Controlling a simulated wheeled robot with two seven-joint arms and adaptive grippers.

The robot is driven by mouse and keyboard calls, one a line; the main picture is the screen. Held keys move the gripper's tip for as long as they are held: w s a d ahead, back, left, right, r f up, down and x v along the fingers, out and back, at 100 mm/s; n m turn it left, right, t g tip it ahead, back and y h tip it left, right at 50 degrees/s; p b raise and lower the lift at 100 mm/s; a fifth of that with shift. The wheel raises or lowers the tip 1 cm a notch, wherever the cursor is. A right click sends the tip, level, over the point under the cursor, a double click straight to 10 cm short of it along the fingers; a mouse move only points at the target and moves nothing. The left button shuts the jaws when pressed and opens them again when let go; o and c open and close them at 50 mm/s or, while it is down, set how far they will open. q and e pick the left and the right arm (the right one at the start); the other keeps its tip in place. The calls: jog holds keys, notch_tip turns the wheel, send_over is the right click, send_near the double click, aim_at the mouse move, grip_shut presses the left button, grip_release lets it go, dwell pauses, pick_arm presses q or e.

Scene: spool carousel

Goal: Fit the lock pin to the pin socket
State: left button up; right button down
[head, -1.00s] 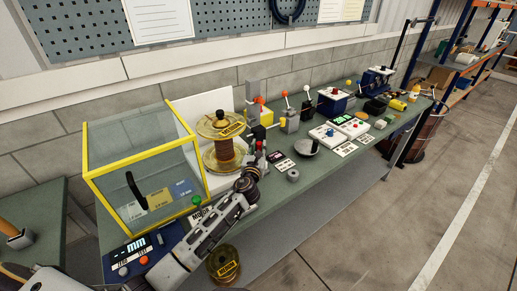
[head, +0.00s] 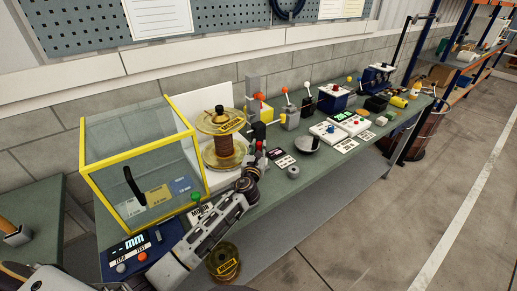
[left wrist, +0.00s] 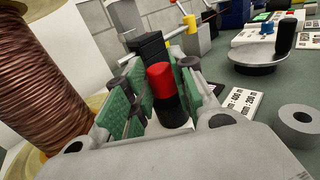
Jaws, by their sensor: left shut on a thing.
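A short cylinder with a red top and black body, which looks like the lock pin (left wrist: 160,78), stands upright between the green-padded fingers of my left gripper (left wrist: 163,95). The fingers are shut on it. In the head view the left gripper (head: 257,162) is over the bench, just right of the copper-wound spool (head: 224,150), with the red top (head: 260,146) showing above it. I cannot tell for certain which part is the pin socket. My right gripper is not in view.
A yellow-framed clear box (head: 140,165) stands left of the spool. A black block (left wrist: 152,50) is just behind the pin. A grey ring (head: 293,172), printed cards (head: 286,161) and a round grey plate with a black knob (head: 307,147) lie to the right. Several devices stand farther along.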

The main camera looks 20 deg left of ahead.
pick_arm(q)
jog(key=shift+p, duration=0.35)
dwell(0.8)
jog(key=o, duration=1.1)
jog(key=s+d, duration=0.1)
jog(key=s, duration=1.1)
jog(key=shift+d, duration=0.2)
dwell(0.3)
